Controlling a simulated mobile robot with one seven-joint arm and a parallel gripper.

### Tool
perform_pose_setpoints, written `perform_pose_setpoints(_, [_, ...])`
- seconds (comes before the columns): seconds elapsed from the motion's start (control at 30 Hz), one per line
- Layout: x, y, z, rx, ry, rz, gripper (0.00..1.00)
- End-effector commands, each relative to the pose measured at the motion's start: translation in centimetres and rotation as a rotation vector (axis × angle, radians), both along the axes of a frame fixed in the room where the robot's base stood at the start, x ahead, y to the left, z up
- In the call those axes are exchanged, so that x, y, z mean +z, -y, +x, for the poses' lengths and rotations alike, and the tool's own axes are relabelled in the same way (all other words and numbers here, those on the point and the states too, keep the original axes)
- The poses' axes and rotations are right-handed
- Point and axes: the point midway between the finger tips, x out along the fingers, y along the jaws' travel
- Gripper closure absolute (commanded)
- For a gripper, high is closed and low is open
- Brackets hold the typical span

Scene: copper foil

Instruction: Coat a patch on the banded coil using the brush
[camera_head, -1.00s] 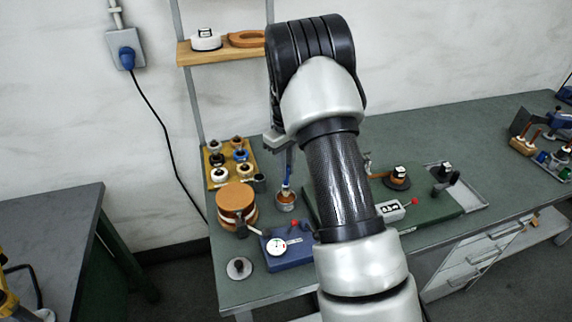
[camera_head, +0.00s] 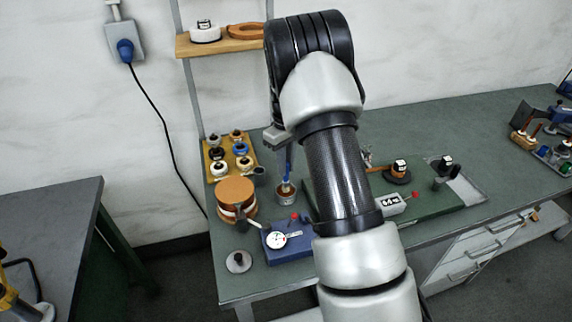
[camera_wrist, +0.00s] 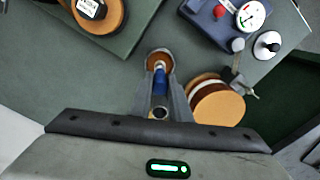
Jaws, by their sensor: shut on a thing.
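A blue-handled brush (camera_head: 288,168) is held upright in my gripper, over the small copper-coloured cup (camera_head: 286,195). In the wrist view, the brush (camera_wrist: 160,82) lies between my gripper's fingers (camera_wrist: 160,74), with its lower end at the cup (camera_wrist: 159,58). I cannot tell how deep the bristles are in the cup. The large copper coil with a white band (camera_head: 235,192) stands on the bench just left of the cup. It also shows in the wrist view (camera_wrist: 218,108), right of my gripper and apart from it.
A blue gauge block (camera_head: 290,250) stands in front of the cup, with a dark-knobbed white disc (camera_head: 239,262) to its left. A yellow tray (camera_head: 210,178) of small spools is behind the coil. A green board (camera_head: 425,203) carries another coil (camera_head: 397,174). My arm hides mid-bench.

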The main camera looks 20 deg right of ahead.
Motion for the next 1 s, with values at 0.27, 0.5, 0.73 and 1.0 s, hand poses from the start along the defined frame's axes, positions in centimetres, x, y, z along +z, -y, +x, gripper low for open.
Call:
perform_pose_setpoints(0.27, [-0.4,0.02,-0.01,0.0,0.0,0.0,1.0])
perform_pose_setpoints(0.5, [-0.69,0.02,-0.01,0.0,0.0,0.0,1.0])
perform_pose_setpoints(0.73, [-0.97,0.02,-0.01,0.0,-0.001,0.0,1.0])
perform_pose_setpoints(1.0, [-0.94,0.02,-0.01,0.0,0.0,0.0,1.0])
